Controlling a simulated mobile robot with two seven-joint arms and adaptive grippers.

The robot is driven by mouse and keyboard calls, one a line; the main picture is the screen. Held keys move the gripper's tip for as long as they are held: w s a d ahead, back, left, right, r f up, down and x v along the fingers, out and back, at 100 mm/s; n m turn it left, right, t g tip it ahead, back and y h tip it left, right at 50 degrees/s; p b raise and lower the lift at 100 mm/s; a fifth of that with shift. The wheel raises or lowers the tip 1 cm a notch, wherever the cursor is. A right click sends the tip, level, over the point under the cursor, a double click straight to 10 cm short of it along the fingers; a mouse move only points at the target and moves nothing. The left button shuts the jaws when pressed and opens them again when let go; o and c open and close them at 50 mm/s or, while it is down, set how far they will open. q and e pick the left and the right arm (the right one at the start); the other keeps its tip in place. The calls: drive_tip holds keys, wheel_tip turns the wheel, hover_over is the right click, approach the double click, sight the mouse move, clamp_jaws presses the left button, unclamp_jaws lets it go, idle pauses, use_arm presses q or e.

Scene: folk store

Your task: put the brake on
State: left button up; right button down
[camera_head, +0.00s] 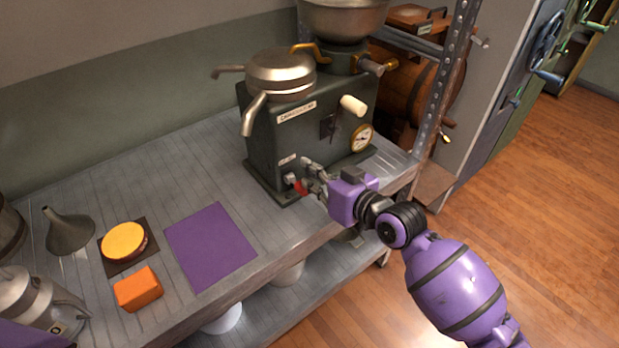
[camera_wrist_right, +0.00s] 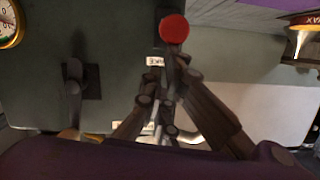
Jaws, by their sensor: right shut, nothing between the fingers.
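A dark green separator machine (camera_head: 310,130) stands on the slatted metal bench. Its brake is a small lever with a red knob (camera_head: 300,187), low on the front face by a small white label. In the right wrist view the red round knob (camera_wrist_right: 174,28) is just beyond my fingertips, above a partly covered label (camera_wrist_right: 155,61). My right gripper (camera_head: 313,174) is at the machine's front beside the lever. Its fingers are shut together with nothing between them; they also show in the wrist view (camera_wrist_right: 167,85). Whether they touch the lever I cannot tell. My left gripper is out of view.
A white crank grip (camera_head: 353,105) and a gauge (camera_head: 361,138) are on the machine's front, above my right gripper. A purple mat (camera_head: 210,246), orange block (camera_head: 138,289), yellow disc (camera_head: 123,241) and funnel (camera_head: 69,230) are at left. Bare bench lies between mat and machine.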

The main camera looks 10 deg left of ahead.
drive_tip(key=shift+t+y, duration=0.5)
drive_tip(key=shift+y, duration=0.3)
drive_tip(key=shift+s+d+f+b, duration=0.15)
drive_tip(key=shift+d+f+b, duration=0.1)
drive_tip(key=shift+f+b, duration=0.65)
drive_tip(key=shift+s+d+f+b, duration=0.2)
drive_tip(key=shift+d+f+b, duration=0.1)
drive_tip(key=shift+f+b, duration=0.5)
drive_tip(key=shift+s+d+f+b, duration=0.2)
drive_tip(key=shift+f+b, duration=0.45)
drive_tip(key=shift+b, duration=0.45)
drive_tip(key=shift+f, duration=0.1)
drive_tip(key=shift+d, duration=0.1)
